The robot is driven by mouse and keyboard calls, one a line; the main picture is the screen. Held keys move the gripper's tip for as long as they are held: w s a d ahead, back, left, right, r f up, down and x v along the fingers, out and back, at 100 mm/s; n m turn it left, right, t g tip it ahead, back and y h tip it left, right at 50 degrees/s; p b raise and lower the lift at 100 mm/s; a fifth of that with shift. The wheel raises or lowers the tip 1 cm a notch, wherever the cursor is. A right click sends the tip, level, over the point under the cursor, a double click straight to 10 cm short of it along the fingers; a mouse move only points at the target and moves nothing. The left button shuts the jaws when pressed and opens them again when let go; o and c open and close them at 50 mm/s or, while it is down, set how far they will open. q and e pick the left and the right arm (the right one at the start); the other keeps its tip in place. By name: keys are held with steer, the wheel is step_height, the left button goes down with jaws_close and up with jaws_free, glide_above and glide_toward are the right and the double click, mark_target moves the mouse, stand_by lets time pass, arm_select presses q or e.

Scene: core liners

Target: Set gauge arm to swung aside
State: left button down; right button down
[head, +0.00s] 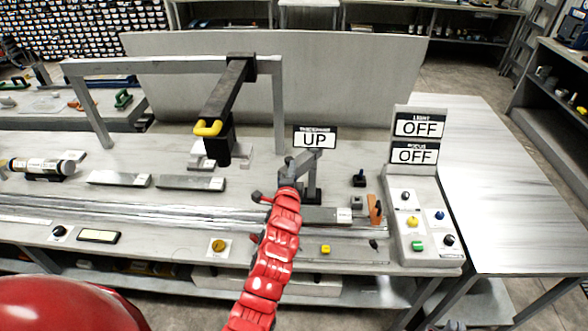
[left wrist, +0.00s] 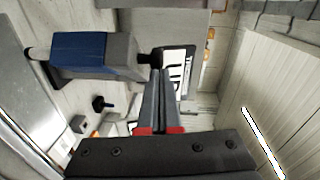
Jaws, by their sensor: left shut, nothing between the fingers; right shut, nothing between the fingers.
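The gauge stand (head: 312,192) is a dark upright on the bench, just in front of the sign reading UP (head: 315,138). My left gripper (head: 300,166) is at the gauge, and its wrist hides part of it in the head view. In the left wrist view the fingers (left wrist: 160,82) are shut and empty. Their tips are close beside a black knob (left wrist: 151,61) at the end of a blue and grey block (left wrist: 90,55), which looks like part of the gauge. I cannot tell if they touch. The UP sign also shows beside the tips (left wrist: 176,68). My right gripper is out of view.
A grey frame with a dark arm and yellow handle (head: 207,128) stands to the left. A control panel (head: 413,205) with several knobs, under LIGHT OFF and FOCUS OFF signs, is at right. Grey bars (head: 192,182) and a labelled cylinder (head: 42,167) lie at left.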

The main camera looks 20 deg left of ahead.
arm_select(q)
steer(key=w+a+p, duration=0.1)
steer(key=w+a, duration=0.3)
steer(key=a, duration=0.4)
steer(key=shift+w+a, duration=0.15)
steer(key=shift+a, duration=0.15)
stand_by(0.6)
